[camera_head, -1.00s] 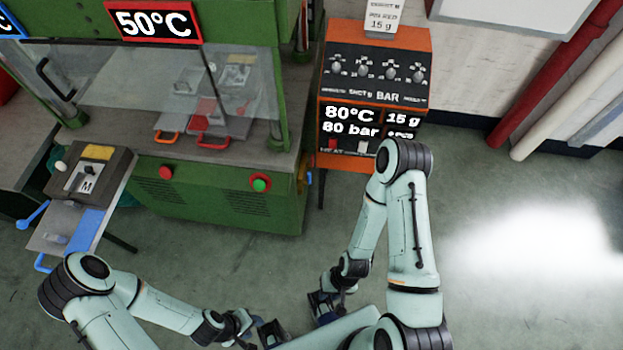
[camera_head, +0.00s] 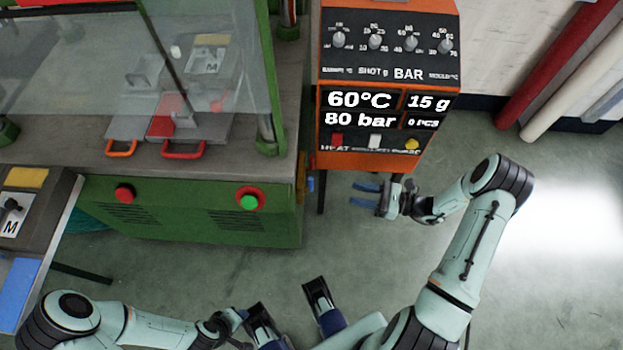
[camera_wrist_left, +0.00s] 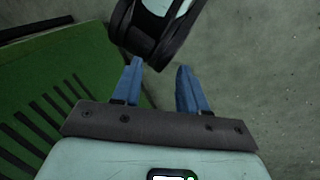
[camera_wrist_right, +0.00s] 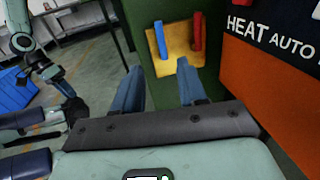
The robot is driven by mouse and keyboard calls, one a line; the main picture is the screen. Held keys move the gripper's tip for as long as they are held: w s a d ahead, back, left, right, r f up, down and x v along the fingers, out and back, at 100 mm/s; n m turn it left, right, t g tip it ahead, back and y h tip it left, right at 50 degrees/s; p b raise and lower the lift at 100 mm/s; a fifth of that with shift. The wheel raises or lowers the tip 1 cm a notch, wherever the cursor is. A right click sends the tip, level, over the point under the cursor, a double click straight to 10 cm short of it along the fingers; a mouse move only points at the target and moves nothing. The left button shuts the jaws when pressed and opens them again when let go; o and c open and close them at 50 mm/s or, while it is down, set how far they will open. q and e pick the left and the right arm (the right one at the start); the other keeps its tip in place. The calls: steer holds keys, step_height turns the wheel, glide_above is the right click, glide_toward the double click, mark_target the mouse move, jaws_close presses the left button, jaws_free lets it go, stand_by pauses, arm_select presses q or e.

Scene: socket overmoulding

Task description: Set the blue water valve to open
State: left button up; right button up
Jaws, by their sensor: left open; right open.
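The blue water valve handle (camera_wrist_right: 161,40) sits on a yellow plate (camera_wrist_right: 182,62) on the green machine's side, left of a red handle (camera_wrist_right: 197,34) in the right wrist view. The blue and red handles stand roughly parallel there. In the head view the blue handle (camera_head: 310,184) is a small patch at the machine's right edge. My right gripper (camera_head: 364,195) is open and empty, just right of the valve and pointing toward it, apart from it. It also shows in the right wrist view (camera_wrist_right: 157,68). My left gripper (camera_wrist_left: 158,68) is open and empty, low over the floor.
The orange control box (camera_head: 388,70) stands right of the valve, close to my right gripper. The green press (camera_head: 190,212) with red and green buttons is on the left. A grey station (camera_head: 40,205) is at far left. Floor between press and my arms is clear.

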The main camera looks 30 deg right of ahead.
arm_select(q)
steer(key=shift+w+a+f+t+y+b, duration=0.2)
steer(key=shift+w+a+f+b, duration=0.2)
steer(key=shift+w, duration=0.2)
steer(key=shift+w+a+f+t+y+b, duration=0.1)
steer(key=shift+w+a+f+t+b, duration=0.2)
steer(key=shift+w+f, duration=0.25)
arm_select(e)
steer(key=x, duration=1.3)
steer(key=shift+r, duration=0.25)
steer(key=shift+w, duration=0.15)
jaws_close()
